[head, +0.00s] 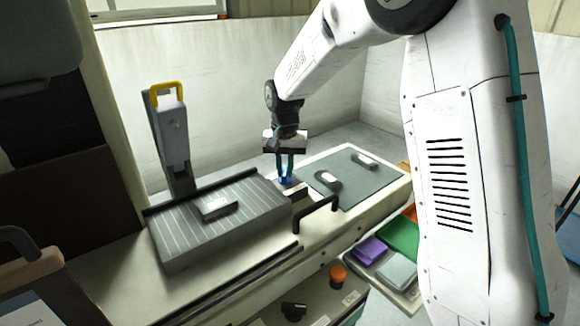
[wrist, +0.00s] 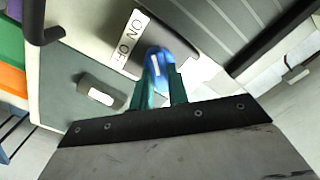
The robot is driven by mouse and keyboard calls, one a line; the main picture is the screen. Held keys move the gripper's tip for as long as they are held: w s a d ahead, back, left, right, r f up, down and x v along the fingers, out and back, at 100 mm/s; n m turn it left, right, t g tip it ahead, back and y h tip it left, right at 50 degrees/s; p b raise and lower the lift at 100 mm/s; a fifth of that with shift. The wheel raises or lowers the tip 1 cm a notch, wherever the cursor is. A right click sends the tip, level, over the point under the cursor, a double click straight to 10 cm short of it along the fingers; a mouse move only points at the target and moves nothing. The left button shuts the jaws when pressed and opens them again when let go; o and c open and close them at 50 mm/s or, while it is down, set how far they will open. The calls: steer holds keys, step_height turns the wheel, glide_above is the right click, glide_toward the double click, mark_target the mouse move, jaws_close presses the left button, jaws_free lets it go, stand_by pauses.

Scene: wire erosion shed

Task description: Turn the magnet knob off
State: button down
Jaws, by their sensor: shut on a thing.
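The magnet knob is blue with a pale line on its top, and in the wrist view the knob (wrist: 157,66) sits between my gripper's two teal fingers. In the head view the knob (head: 286,182) shows only as a small blue patch at the right end of the grey ribbed magnet block (head: 180,243). My gripper (head: 286,170) points down and is shut on the knob; it also shows in the wrist view (wrist: 158,88). A white ON/OFF label (wrist: 130,38) lies beside the knob. I cannot tell which word the pale line points to.
A small metal block (head: 215,207) lies on the magnet block. Behind stands a grey upright with a yellow handle (head: 167,91). A black bar handle (head: 316,208) is close to the knob. A grey mat (head: 352,187) with two pale-topped pieces lies to the right.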

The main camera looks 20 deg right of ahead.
steer(key=shift+a+n, duration=0.35)
steer(key=shift+n, duration=0.65)
steer(key=n, duration=0.3)
steer(key=shift+d, duration=0.25)
steer(key=n, duration=0.7)
steer(key=shift+a+n, duration=0.15)
steer(key=shift+n, duration=2.45)
steer(key=c, duration=1.4)
jaws_free()
steer(key=shift+o, duration=0.2)
